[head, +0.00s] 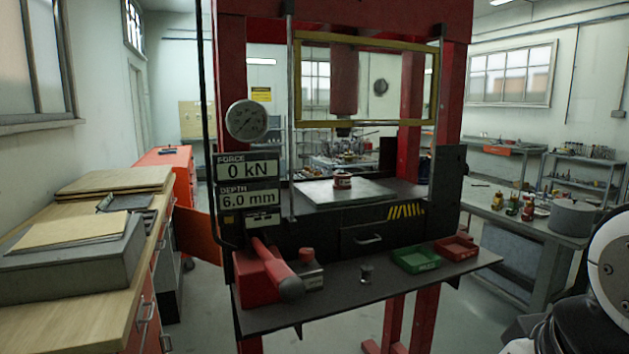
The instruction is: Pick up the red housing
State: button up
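A small round red part with a pale band, which looks like the red housing (342,181), sits upright on the grey plate (372,191) of the press bed. It is under the red ram (344,80) and well apart from it. The part is small in the picture, so its details are hard to make out. A white and black piece of my arm shows at the lower right edge, far to the right of the press. My gripper's fingers do not show.
A yellow-edged guard frame (365,124) hangs before the ram, above the part. A bench (480,205) stands right.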

aim_at(341, 182)
jog(key=i+l+u, duration=0.15)
jog(key=i+l, duration=0.15)
jog(key=i+l+u, duration=0.1)
jog(key=l, duration=0.25)
jog(key=i+l+u, duration=0.15)
jog(key=l, duration=0.2)
jog(key=i+l+u, duration=0.1)
jog(key=l, duration=0.25)
jog(key=i+l+u, duration=0.1)
jog(key=l, duration=0.3)
jog(key=i, duration=0.1)
